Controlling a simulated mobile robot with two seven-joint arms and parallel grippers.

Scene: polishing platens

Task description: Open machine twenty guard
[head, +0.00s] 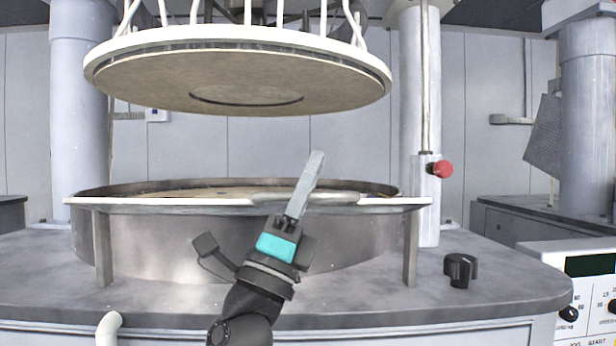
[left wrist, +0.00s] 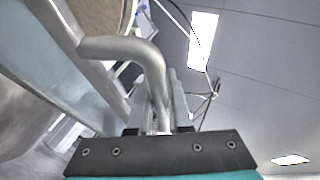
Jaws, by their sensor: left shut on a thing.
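The guard (head: 160,202) is a long pale rail on upright legs across the front of the round metal basin, about level with its rim. A rounded grey handle (head: 335,197) sits on the rail right of its middle. My left gripper (head: 312,168), black and teal with grey fingers, reaches up from below and is shut on this handle. In the left wrist view the bent metal handle (left wrist: 150,58) runs down between the fingers of my left gripper (left wrist: 155,108). The fingers hide part of the handle and rail in the head view. My right gripper is out of view.
A round upper platen (head: 240,75) hangs above the basin (head: 180,250), with a clear gap between. A red button (head: 440,169) is on the column at right. A black knob (head: 460,270) stands on the worktop. A control panel (head: 585,295) is at far right.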

